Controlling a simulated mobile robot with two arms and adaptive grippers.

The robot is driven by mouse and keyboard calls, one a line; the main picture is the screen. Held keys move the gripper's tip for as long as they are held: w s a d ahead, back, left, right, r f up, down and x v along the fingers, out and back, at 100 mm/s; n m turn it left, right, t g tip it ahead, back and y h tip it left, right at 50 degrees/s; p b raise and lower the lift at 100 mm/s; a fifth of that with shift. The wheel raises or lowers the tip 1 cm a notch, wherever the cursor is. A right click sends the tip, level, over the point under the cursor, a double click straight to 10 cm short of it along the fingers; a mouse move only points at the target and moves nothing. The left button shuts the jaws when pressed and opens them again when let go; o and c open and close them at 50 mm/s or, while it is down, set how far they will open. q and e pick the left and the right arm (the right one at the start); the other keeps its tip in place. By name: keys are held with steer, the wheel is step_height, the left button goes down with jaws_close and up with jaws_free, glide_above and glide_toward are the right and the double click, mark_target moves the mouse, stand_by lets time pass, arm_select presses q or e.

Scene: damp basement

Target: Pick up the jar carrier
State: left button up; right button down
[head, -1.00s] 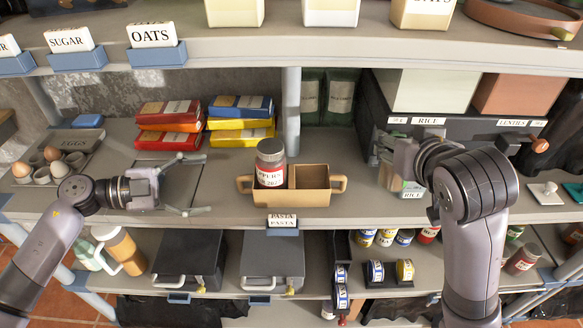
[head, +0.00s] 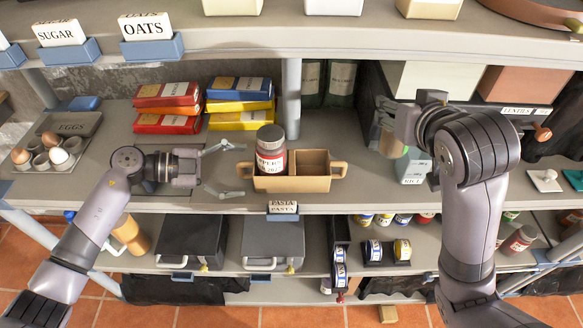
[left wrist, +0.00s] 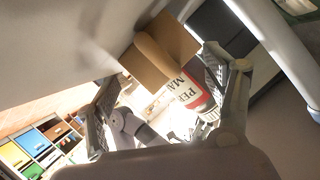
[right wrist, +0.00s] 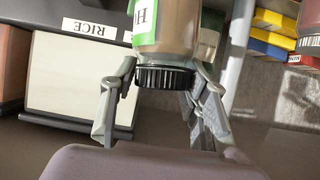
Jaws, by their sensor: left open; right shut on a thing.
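The jar carrier (head: 300,184) is a tan tray with two compartments and a handle at each end, on the middle shelf. A red-labelled jar with a grey lid (head: 270,151) stands in its left compartment; the right compartment is empty. My left gripper (head: 232,170) is open, its fingers at the carrier's left end. In the left wrist view the carrier (left wrist: 158,52) and jar (left wrist: 198,92) show between or beyond the fingers. My right gripper (right wrist: 165,80) is shut on a brown jar with a black lid and green label (right wrist: 165,30), right of the carrier.
Red, blue and yellow packets (head: 240,104) lie behind the carrier, and a shelf post (head: 291,95) rises behind it. An egg tray (head: 75,124) is at the left. A rice box (head: 412,168) stands near my right gripper. The upper shelf (head: 200,48) overhangs.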

arm_select(q)
steer(key=shift+x, duration=1.2)
steer(key=shift+c, duration=0.6)
